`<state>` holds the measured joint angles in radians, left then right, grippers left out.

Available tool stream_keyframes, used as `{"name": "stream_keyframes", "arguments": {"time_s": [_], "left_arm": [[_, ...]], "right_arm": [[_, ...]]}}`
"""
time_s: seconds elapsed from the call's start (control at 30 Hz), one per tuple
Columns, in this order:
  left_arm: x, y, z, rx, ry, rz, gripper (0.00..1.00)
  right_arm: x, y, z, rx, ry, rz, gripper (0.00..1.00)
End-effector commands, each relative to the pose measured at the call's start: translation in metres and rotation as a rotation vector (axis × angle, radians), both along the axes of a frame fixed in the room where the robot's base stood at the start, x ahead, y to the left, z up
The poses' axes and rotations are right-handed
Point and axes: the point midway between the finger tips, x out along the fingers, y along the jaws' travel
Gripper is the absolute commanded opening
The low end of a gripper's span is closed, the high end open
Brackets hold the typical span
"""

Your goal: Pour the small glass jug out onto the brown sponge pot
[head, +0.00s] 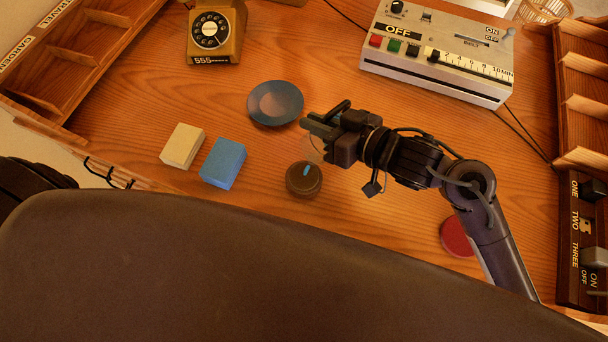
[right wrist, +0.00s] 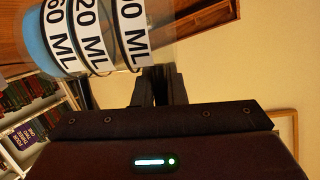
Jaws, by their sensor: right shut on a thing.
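My right gripper (head: 318,126) is shut on the small glass jug (head: 312,149), which shows only as a faint clear shape below the fingers. In the right wrist view the jug (right wrist: 92,36) is large and close, with white ML bands and blue at its left end. I cannot tell whether the blue is liquid, nor how far the jug is tilted. The brown sponge pot (head: 303,181), round and dark with a small blue mark on top, stands on the desk just below the jug in the head view. My left gripper is out of view.
A blue dish (head: 275,104) lies left of my right gripper. A cream block (head: 183,146) and a blue block (head: 223,163) sit left of the pot. A red disc (head: 457,237) is partly behind my right arm. A telephone (head: 215,32) and a control box (head: 437,55) stand farther back.

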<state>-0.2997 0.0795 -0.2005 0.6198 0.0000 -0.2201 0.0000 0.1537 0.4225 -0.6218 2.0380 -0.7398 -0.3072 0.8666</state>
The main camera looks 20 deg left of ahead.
Motion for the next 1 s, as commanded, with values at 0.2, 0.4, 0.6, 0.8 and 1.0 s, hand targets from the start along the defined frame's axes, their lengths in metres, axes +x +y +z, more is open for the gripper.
{"name": "stream_keyframes", "arguments": {"time_s": [0.2, 0.4, 0.6, 0.8, 1.0], "left_arm": [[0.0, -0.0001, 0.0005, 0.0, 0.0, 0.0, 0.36], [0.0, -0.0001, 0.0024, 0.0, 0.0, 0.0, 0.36], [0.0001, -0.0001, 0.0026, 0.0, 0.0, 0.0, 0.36], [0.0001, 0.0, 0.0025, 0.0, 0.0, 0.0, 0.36], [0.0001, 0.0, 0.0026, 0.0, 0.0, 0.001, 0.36]], "right_arm": [[-0.0003, 0.0001, 0.0009, -0.003, -0.008, -0.001, 0.0], [-0.003, 0.0011, 0.0024, -0.015, -0.034, 0.0, 0.0], [-0.0041, 0.0019, 0.0029, -0.022, -0.055, -0.001, 0.0], [-0.004, 0.0019, 0.0029, -0.022, -0.054, -0.002, 0.0], [-0.0039, 0.0019, 0.003, -0.022, -0.054, -0.002, 0.0]]}}
